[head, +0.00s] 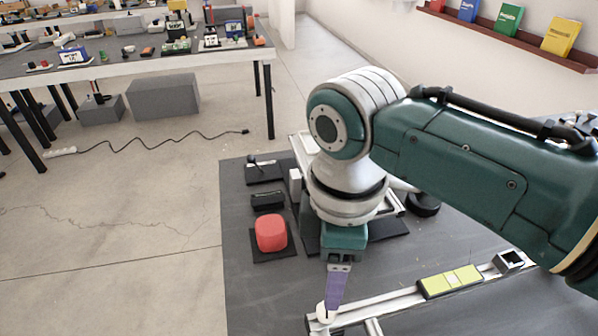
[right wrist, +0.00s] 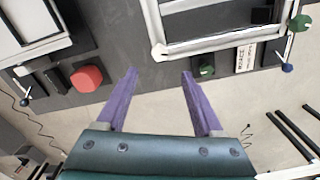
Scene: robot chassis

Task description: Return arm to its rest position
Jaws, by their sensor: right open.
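My right arm comes in from the right in the head view and bends down over the dark workbench. My right gripper (head: 335,292), with purple fingers, points down beside the end of a light metal rail. In the right wrist view the right gripper (right wrist: 160,75) has its two purple fingers spread wide apart with nothing between them. The dark bench top (right wrist: 125,22) and part of the floor show past the fingers. My left gripper is in neither view.
On the dark bench (head: 240,215) are a red rounded block (head: 271,233), black holders and a metal rail frame (head: 378,303) with a yellow-green part (head: 449,281). A cluttered table (head: 135,62) stands at the back left. A shelf (head: 520,38) holds several coloured books. Floor between is mostly clear.

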